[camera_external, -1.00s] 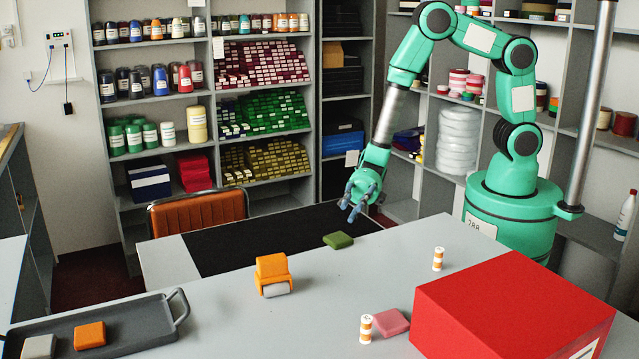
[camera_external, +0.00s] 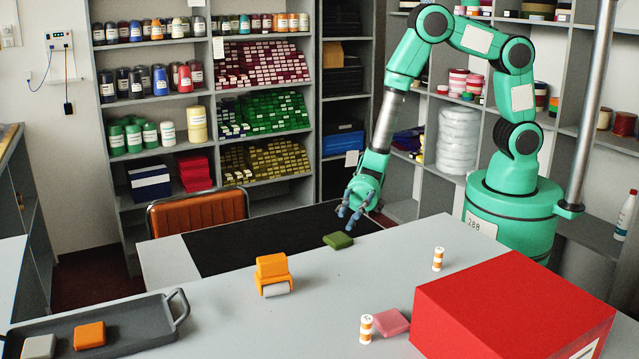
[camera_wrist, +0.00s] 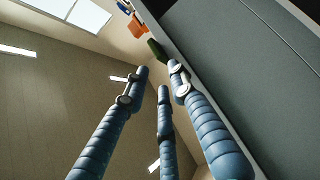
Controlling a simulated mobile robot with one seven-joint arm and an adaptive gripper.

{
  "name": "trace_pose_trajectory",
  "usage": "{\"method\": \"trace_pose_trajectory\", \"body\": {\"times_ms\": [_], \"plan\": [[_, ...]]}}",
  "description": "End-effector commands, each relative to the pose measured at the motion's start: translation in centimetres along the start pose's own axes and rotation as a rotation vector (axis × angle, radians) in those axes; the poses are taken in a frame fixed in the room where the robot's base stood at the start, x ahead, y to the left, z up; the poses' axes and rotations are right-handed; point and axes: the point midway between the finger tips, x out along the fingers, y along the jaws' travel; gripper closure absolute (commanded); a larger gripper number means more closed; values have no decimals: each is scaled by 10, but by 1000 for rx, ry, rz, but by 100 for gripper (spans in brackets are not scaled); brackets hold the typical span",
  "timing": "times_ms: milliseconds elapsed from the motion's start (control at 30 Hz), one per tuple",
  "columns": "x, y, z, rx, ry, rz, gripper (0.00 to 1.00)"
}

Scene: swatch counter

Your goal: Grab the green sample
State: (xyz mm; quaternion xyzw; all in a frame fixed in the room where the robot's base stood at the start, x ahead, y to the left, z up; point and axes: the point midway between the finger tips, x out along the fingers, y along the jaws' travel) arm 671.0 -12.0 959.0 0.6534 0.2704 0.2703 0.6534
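The green sample (camera_external: 338,240) is a small flat block on the grey counter (camera_external: 225,310), at the edge of its dark strip. In the wrist view the green sample (camera_wrist: 157,48) shows just beyond the fingertips, apart from them. My gripper (camera_external: 347,217) has blue fingers and hangs a little above the sample, slightly to its right. In the wrist view my gripper (camera_wrist: 159,75) has its fingers spread with nothing between them.
A dark tray (camera_external: 140,323) at the left holds an orange and a grey sample. A red box (camera_external: 500,305), a pink sample (camera_external: 391,322) and two small striped spools (camera_external: 366,328) are at the right.

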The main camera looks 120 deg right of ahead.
Motion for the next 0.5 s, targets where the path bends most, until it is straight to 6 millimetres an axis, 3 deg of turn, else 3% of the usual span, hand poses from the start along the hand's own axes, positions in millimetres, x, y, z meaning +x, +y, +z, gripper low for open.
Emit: {"method": "trace_pose_trajectory", "body": {"times_ms": [500], "plan": [[57, -2, -1, -1, 2, 0, 75]]}}
